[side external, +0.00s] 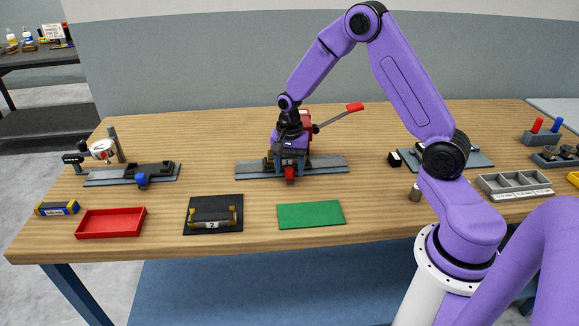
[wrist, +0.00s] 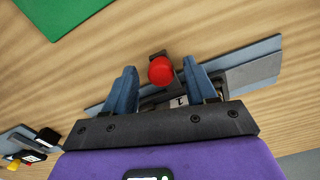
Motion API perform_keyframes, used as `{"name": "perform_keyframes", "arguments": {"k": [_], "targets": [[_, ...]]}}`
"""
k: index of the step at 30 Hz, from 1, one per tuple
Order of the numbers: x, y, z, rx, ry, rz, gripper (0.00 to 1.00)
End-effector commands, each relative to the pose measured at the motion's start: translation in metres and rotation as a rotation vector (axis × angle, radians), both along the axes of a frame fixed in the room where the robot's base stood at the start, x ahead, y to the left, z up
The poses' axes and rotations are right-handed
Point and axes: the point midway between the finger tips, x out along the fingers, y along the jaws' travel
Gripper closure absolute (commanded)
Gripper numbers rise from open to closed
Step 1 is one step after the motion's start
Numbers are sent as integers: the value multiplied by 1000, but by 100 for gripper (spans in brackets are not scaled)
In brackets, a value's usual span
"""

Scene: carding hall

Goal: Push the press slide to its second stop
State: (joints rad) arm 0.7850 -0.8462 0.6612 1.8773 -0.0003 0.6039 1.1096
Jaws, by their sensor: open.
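The press stands at the middle of the bench, on a long grey rail plate (side external: 325,166). Its red body (side external: 307,123) is partly hidden behind my gripper, and a lever with a red grip (side external: 355,107) sticks up to the right. A red knob (side external: 289,174) is at the front of the slide; it also shows in the wrist view (wrist: 161,70). My gripper (side external: 289,164) points down over the slide. Its blue fingers are apart, one on each side of the knob's mount, with visible gaps. The stops and most of the slide are hidden.
A second rail fixture with a blue knob (side external: 141,180) and a dial gauge (side external: 103,150) stands left. In front lie a red tray (side external: 111,223), a black fixture marked 2 (side external: 212,201) and a green mat (side external: 311,215). A grey compartment tray (side external: 515,185) is at right.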

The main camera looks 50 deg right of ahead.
Motion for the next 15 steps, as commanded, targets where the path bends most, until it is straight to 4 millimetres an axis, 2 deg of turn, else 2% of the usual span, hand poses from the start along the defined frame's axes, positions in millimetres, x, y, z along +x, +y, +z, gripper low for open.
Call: {"name": "perform_keyframes", "arguments": {"k": [8,13,14,15], "targets": [[0,0,-1,0,-1,0,44],[0,0,-1,0,-1,0,96],[0,0,-1,0,-1,1,100],[0,0,-1,0,-1,1,100]]}}
